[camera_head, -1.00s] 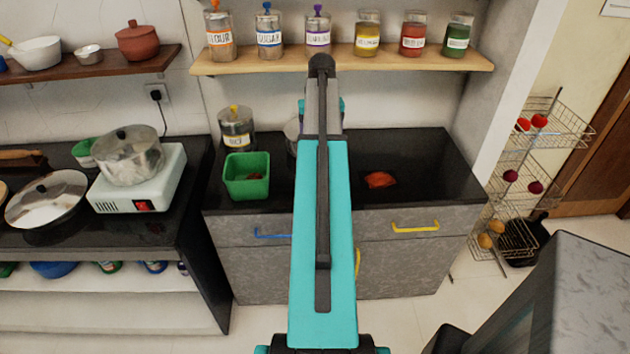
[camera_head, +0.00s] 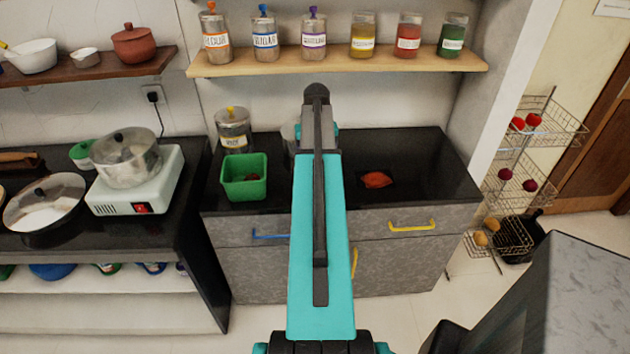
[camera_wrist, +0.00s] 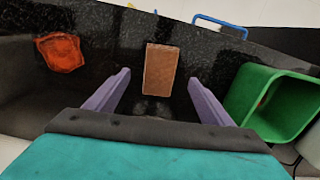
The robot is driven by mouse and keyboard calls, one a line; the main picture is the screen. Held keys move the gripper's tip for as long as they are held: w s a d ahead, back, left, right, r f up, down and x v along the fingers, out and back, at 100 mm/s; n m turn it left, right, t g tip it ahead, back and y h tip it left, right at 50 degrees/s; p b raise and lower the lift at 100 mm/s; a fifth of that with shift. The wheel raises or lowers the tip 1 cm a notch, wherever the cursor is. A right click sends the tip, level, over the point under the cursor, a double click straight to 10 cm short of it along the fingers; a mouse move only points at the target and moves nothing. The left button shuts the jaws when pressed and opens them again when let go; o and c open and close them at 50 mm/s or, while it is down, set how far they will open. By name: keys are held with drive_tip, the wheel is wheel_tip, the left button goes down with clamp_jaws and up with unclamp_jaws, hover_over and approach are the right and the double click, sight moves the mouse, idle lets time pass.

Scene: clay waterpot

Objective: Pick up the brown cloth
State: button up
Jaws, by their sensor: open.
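In the wrist view a flat brown rectangle, which looks like the brown cloth (camera_wrist: 161,69), lies on the black counter (camera_wrist: 215,48). My gripper (camera_wrist: 159,77) is open, with one purple finger on each side of the cloth and clear space between. The fingers look apart from it; their height above the counter is hard to tell. In the head view my turquoise arm hides the cloth and the gripper. A separate orange-red crumpled piece (camera_wrist: 60,52) lies to the left in the wrist view and also shows in the head view (camera_head: 377,180).
A green open bin (camera_wrist: 278,101) stands to the right in the wrist view, close to one finger; it also shows in the head view (camera_head: 244,178). A lidded jar (camera_head: 233,128) stands behind it. A wooden shelf of jars (camera_head: 340,62) hangs above the counter.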

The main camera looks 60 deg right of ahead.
drive_tip(key=shift+f, duration=0.45)
drive_tip(key=shift+f, duration=0.15)
drive_tip(key=shift+w+f+p, duration=0.1)
drive_tip(key=shift+f+p, duration=1.05)
drive_tip(key=shift+f, duration=1.3)
drive_tip(key=c, duration=1.1)
drive_tip(key=shift+r, duration=0.25)
drive_tip(key=shift+r+b, duration=0.9)
drive_tip(key=shift+r, duration=0.65)
drive_tip(key=shift+s+a+r+b, duration=0.25)
drive_tip(key=shift+s+a+b, duration=0.65)
drive_tip(key=shift+s, duration=1.5)
drive_tip(key=shift+s+a+r+b, duration=0.25)
drive_tip(key=shift+s+a+b, duration=0.2)
drive_tip(key=shift+s+a, duration=1.45)
drive_tip(key=shift+s+a+r+b, duration=0.25)
drive_tip(key=shift+s+a+b, duration=0.4)
drive_tip(key=shift+s, duration=2.25)
